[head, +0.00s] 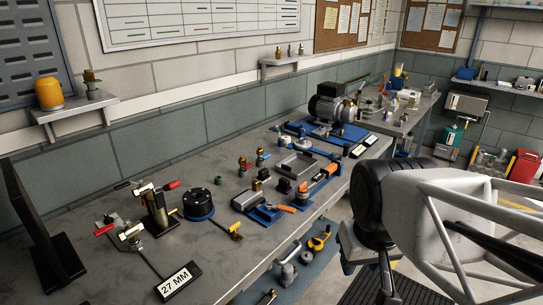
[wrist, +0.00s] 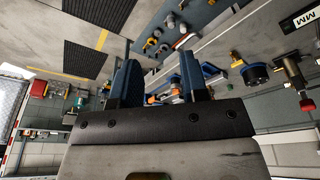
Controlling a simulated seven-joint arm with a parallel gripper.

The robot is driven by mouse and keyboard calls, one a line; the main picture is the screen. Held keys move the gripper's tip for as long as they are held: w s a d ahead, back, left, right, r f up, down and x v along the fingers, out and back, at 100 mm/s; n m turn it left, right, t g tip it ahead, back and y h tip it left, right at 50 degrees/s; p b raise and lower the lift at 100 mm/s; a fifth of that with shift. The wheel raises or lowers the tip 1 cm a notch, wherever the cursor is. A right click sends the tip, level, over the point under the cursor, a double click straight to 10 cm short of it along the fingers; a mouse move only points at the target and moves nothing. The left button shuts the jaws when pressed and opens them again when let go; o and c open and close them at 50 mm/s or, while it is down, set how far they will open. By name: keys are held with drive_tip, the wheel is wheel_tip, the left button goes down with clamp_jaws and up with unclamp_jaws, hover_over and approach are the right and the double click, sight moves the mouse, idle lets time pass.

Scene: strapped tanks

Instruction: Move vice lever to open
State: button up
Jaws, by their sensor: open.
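On the bench, a dark block with a blue base (head: 266,214) and an orange handle (head: 286,208) looks like a small vice. Behind it, another blue-based fixture has an orange lever (head: 330,170). I cannot tell for sure which of these is the vice lever. My gripper (wrist: 158,76) is open and empty in the wrist view, with two dark blue fingers apart. Small orange parts show beyond the fingers, partly hidden by them. In the head view, my arm fills the right side, off the bench's front edge, and the fingertips are hidden.
The grey bench (head: 95,262) also bears a black round fixture (head: 198,203), red-handled valves (head: 104,229), a "27 MM" sign (head: 178,281) and a motor on a blue base (head: 328,107). A lower shelf (head: 262,283) holds tools. A dark panel (head: 40,235) stands at left.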

drive_tip(key=w+n, duration=0.1)
drive_tip(key=w, duration=0.1)
drive_tip(key=w+r+n, duration=0.1)
drive_tip(key=shift+w+a+n+g, duration=0.15)
drive_tip(key=shift+w+n+g, duration=0.15)
drive_tip(key=shift+w, duration=0.05)
clamp_jaws()
drive_tip(key=w+a+n+g, duration=0.1)
drive_tip(key=w+n+g, duration=0.1)
drive_tip(key=w+n, duration=1.3)
drive_tip(key=w+f+n+g, duration=0.1)
drive_tip(key=w+f+n, duration=0.2)
drive_tip(key=w, duration=0.5)
drive_tip(key=w+a+f+n+g+y, duration=0.1)
drive_tip(key=w+f+n, duration=0.2)
drive_tip(key=w, duration=0.6)
drive_tip(key=w+a+f+n+g+y, duration=0.1)
drive_tip(key=w+f+n, duration=0.3)
drive_tip(key=w+n, duration=0.2)
drive_tip(key=w, duration=0.2)
drive_tip(key=shift+w+g, duration=0.4)
